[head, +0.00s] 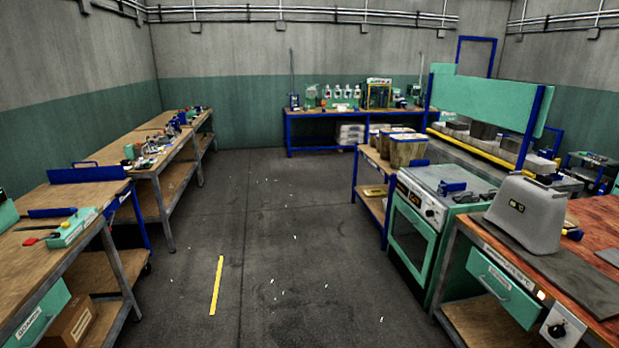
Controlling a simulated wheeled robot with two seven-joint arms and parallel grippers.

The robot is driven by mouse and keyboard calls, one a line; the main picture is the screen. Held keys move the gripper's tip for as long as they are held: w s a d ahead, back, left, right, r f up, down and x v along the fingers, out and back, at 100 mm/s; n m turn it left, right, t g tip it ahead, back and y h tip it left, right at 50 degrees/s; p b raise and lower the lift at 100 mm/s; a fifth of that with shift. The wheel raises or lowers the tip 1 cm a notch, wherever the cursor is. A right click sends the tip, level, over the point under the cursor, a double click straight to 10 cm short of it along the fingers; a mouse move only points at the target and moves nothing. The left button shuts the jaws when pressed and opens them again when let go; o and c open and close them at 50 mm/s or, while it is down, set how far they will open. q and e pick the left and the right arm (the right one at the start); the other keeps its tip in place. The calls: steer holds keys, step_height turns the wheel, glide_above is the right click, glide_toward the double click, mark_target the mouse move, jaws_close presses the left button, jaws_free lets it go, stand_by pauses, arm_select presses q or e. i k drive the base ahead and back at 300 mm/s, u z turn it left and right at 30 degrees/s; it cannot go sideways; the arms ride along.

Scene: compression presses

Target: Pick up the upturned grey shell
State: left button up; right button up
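A grey shell-like housing (527,213) with a small dark and yellow label stands on the bench at the right. It sits at the bench's back left part, on or beside a dark grey mat. I cannot tell from here whether it is upturned. No other clear grey shell shows in the head view. Neither of my grippers is in view.
The right bench (603,208) has a reddish-brown top and drawers. A green oven-like machine (413,238) stands just beyond it. Wooden workbenches (100,194) line the left side. The grey floor (270,270) between them is open, with a yellow strip (217,285) and small scraps.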

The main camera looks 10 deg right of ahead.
mark_target(532, 213)
steer(key=z, duration=0.45)
steer(key=i, duration=1.65)
steer(key=z, duration=1.85)
steer(key=i, duration=1.3)
steer(key=z, duration=1)
steer(key=i, duration=0.25)
